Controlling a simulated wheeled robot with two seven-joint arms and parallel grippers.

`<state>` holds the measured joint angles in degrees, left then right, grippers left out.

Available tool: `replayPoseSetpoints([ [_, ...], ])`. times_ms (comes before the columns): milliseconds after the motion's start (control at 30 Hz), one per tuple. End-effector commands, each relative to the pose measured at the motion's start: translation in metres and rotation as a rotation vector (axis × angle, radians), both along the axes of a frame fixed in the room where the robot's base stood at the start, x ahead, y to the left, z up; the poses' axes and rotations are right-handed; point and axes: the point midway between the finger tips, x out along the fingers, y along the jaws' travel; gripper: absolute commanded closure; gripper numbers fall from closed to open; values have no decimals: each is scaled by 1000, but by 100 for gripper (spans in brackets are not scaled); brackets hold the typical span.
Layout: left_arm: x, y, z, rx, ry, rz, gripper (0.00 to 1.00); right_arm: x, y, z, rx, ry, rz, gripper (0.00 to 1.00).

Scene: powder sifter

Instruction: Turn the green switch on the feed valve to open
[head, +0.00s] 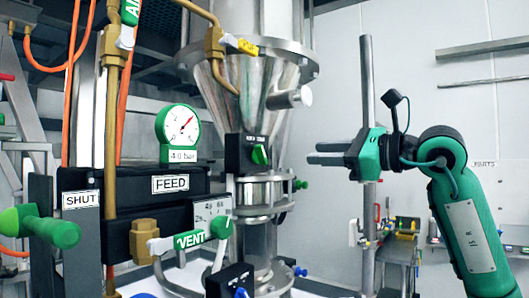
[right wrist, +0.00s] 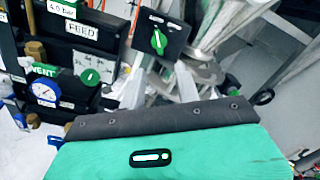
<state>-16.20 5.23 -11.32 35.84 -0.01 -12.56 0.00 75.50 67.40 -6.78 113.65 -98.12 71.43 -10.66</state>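The green switch (head: 259,154) sits on the front of a black box (head: 239,152), beside the steel column under the hopper. Small white lettering above it is too small to read. In the right wrist view, the green switch (right wrist: 158,41) stands nearly upright on its black plate, slightly tilted. My right gripper (head: 316,153) is to the right of the switch, apart from it, with its fingers pointing left. Its two fingers show a gap and hold nothing. In the right wrist view, the fingertips (right wrist: 160,75) lie just below the box. My left gripper is not in view.
A FEED label (head: 170,184) and a gauge (head: 178,132) are left of the switch. A VENT lever (head: 190,239) is below. The steel hopper (head: 250,75) rises above, with a projecting cylinder (head: 290,98). A vertical pole (head: 368,85) stands by my right gripper.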

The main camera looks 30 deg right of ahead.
Motion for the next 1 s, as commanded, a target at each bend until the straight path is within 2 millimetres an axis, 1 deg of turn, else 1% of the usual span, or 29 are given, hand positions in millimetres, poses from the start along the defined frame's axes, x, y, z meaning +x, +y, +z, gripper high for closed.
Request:
replayPoseSetpoints([
  [33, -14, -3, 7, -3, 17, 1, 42, 9, 5, 3, 1, 4, 4, 67],
  [100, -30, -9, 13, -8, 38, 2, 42, 23, 11, 4, 1, 4, 6, 67],
  [200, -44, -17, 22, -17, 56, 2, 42, 43, 20, 4, 1, 5, 7, 67],
  [233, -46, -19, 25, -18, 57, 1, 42, 50, 22, 4, 1, 5, 7, 67],
  [333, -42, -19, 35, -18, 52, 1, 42, 69, 30, 4, 1, 4, 7, 67],
  [500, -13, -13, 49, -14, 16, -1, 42, 95, 41, 3, 2, 3, 6, 67],
  [600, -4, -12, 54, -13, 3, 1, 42, 105, 45, 2, 1, 2, 5, 67],
  [767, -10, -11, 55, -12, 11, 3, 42, 112, 48, 1, 1, 1, 5, 67],
  [900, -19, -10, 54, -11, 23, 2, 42, 113, 48, 0, 1, 1, 4, 67],
  [1000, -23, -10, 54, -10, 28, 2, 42, 113, 48, 0, 1, 1, 4, 67],
])
